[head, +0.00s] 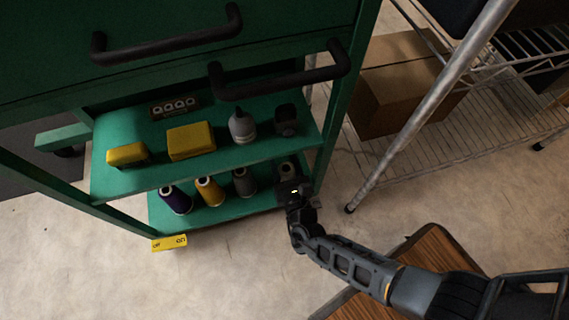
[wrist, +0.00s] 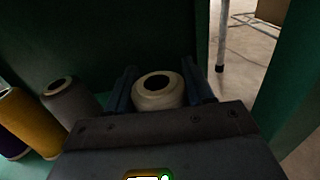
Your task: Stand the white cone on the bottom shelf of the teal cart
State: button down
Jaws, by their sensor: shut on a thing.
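The white cone (wrist: 158,92) is upright between the two fingers of my gripper (wrist: 160,88) in the wrist view. Only its top and upper side show there; its base is hidden behind my gripper's body.
A grey cone (head: 244,182), a yellow cone (head: 209,191) and a purple cone (head: 175,200) stand to the left on the bottom shelf. The upper shelf (head: 120,185) is close above. A cart post stands close on the right, with a wire rack (head: 430,130) beyond.

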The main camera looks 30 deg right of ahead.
jog(key=shift+f, duration=0.1)
jog(key=shift+c, duration=2.1)
grip_release()
